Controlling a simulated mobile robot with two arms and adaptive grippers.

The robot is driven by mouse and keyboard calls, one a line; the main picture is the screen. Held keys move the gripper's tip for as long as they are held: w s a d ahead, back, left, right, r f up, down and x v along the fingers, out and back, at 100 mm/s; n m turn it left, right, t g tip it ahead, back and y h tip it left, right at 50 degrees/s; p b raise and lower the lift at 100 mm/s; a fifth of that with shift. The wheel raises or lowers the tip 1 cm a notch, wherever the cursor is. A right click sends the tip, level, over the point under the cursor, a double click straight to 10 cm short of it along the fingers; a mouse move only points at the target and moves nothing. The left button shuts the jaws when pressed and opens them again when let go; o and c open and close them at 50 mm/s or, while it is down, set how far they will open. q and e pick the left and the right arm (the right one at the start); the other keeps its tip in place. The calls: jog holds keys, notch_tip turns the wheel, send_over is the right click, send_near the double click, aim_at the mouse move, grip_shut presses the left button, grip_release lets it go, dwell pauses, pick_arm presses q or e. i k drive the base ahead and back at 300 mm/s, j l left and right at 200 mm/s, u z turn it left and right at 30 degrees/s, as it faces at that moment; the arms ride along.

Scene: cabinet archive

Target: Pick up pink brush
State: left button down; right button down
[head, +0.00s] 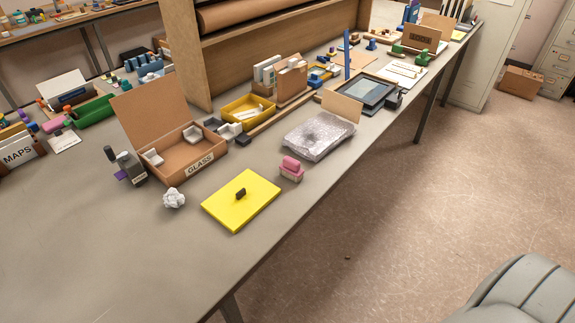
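A small pink block-shaped object (291,164), which looks like the pink brush, sits upright near the front edge of the grey table (130,265). Its top is pink and its base is paler, with bristles too small to make out. It stands just right of the yellow board and in front of a silver-grey wrapped packet. Another small pink item (53,125) lies far left beside a green tray. Neither of my grippers shows in the head view.
A yellow board (226,212) with a dark knob and a crumpled white ball (174,198) lie nearby. An open box labelled GLASS (196,168), the packet (318,137) and a yellow tray (232,110) stand behind. A rounded grey shape (525,292) fills the lower right; the floor is otherwise mostly clear.

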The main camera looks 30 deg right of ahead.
aim_at(290, 169)
jog(key=l+u, duration=1.05)
jog(key=i+j, duration=0.05)
jog(key=j, duration=0.05)
